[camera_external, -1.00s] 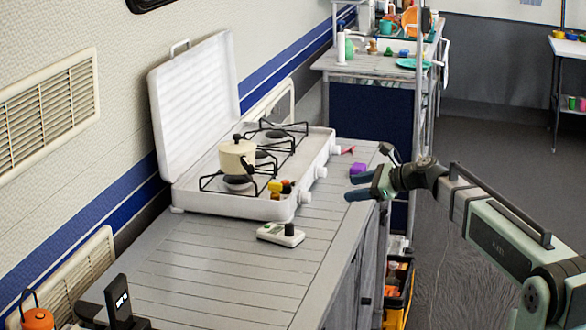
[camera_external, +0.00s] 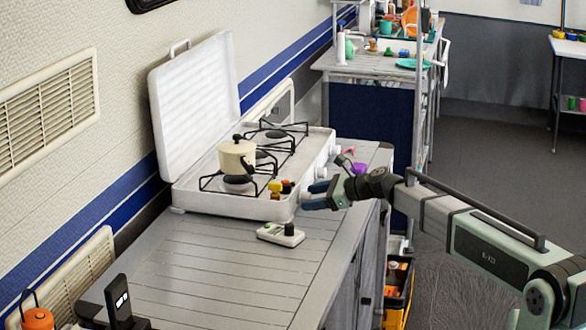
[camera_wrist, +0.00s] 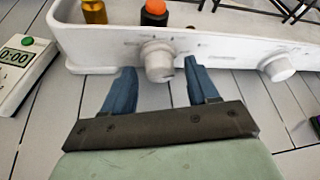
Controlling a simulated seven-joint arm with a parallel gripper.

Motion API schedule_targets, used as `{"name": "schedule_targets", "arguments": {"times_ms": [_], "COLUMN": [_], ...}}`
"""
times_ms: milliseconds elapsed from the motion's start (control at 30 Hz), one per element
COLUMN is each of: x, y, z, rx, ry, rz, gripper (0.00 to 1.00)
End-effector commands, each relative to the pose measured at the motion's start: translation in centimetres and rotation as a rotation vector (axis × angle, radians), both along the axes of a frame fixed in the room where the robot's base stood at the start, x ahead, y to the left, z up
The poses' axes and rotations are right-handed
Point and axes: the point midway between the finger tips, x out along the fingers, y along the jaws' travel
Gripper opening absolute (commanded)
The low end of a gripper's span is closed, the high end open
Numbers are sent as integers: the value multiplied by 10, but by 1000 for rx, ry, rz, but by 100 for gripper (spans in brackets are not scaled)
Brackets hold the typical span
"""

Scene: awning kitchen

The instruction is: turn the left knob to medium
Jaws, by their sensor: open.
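The white camping stove (camera_external: 238,206) stands open on the grey counter, with white knobs along its front face. In the wrist view the left knob (camera_wrist: 158,62) lies between and just beyond the tips of my open gripper (camera_wrist: 160,80). Its two blue fingers are on either side of it, and I cannot tell whether either touches it. A second knob (camera_wrist: 278,68) shows to the right in the wrist view. In the external view my gripper (camera_external: 308,195) is at the stove's near front corner and hides the left knob.
A cream pot (camera_external: 238,157) sits on a burner. Yellow and orange-capped bottles (camera_wrist: 153,14) stand on the stove's near corner. A white timer (camera_external: 281,235) lies on the counter beside the stove. A purple object (camera_external: 359,169) lies behind my gripper.

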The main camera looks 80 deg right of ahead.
Motion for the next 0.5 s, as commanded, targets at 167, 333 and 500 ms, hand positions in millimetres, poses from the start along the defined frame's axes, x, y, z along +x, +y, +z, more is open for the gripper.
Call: {"name": "schedule_targets", "arguments": {"times_ms": [167, 333, 500], "x": [1, 1, 1], "y": [0, 0, 0], "z": [-1, 0, 0], "rx": [0, 0, 0], "ry": [0, 0, 0], "rz": [0, 0, 0], "gripper": [59, 54, 38]}}
